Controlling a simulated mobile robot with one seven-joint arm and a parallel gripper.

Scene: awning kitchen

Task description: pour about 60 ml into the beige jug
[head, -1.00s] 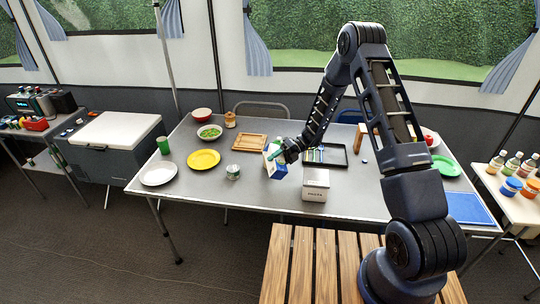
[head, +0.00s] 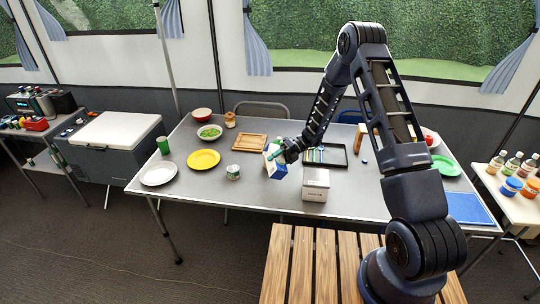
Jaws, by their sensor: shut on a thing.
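My gripper (head: 277,154) is shut on a blue-and-white carton (head: 279,170) above the middle of the grey table (head: 215,185). The carton looks tilted; its spout and any stream are too small to make out. I cannot pick out a beige jug with certainty. A small tan-brown jar or jug (head: 230,120) stands at the back edge, apart from the carton. My gripper and arm may hide things behind them.
A white box (head: 315,186) stands just right of the carton and a small tin (head: 233,173) to its left. A wooden board (head: 250,143), a yellow plate (head: 203,159) and a dark tray (head: 341,155) lie nearby.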

